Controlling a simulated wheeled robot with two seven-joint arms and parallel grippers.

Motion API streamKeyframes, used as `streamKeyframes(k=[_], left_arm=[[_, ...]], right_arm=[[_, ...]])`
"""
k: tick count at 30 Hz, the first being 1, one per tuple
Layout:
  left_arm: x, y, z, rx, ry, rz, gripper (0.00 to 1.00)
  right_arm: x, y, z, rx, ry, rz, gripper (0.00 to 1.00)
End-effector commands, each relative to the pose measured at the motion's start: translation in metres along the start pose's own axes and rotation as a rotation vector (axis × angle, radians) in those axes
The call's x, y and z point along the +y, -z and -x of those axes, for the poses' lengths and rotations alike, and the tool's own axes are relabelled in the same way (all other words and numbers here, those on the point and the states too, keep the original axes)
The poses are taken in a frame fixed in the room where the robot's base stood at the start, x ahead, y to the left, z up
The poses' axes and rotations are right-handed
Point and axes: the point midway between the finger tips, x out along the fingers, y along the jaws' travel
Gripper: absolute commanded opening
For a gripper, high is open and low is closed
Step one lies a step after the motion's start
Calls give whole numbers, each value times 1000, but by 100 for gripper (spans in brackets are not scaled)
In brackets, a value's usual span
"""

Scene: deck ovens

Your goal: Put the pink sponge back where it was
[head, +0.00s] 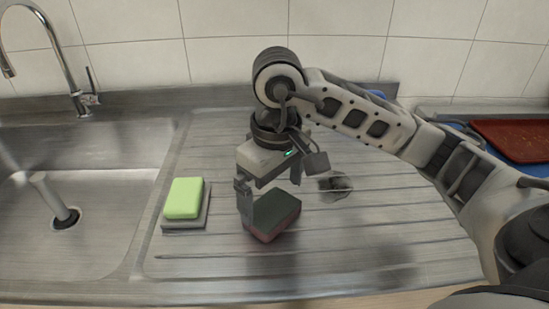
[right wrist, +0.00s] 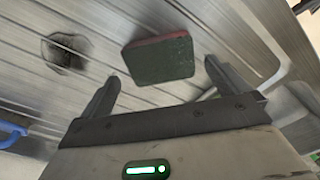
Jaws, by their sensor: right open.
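The pink sponge (head: 277,214) lies on the ribbed steel drainboard, with a dark green top face and pink showing along its side. It also shows in the right wrist view (right wrist: 160,58), ahead of the fingertips. My right gripper (head: 269,199) points down over the drainboard, right by the sponge, with its jaws apart. In the right wrist view its two fingers (right wrist: 164,86) are spread with nothing held between them. I cannot tell whether a finger touches the sponge. My left gripper is not in view.
A green sponge (head: 184,198) sits on a grey holder (head: 186,224) left of the pink sponge, by the sink basin (head: 90,170). A red board (head: 513,138) is at far right. The drainboard's front right is clear.

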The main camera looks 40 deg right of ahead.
Motion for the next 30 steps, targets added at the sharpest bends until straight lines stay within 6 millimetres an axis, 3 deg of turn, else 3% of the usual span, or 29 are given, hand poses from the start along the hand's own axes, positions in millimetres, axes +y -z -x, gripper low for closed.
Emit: streamKeyframes(k=[3,6,12,30], left_arm=[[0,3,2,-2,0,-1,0],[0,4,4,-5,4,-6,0],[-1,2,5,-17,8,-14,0],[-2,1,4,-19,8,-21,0]], right_arm=[[1,1,32,8,-4,-1,100],[1,1,51,7,-3,0,100],[0,0,75,2,-1,0,100],[0,0,81,-1,0,0,100]])
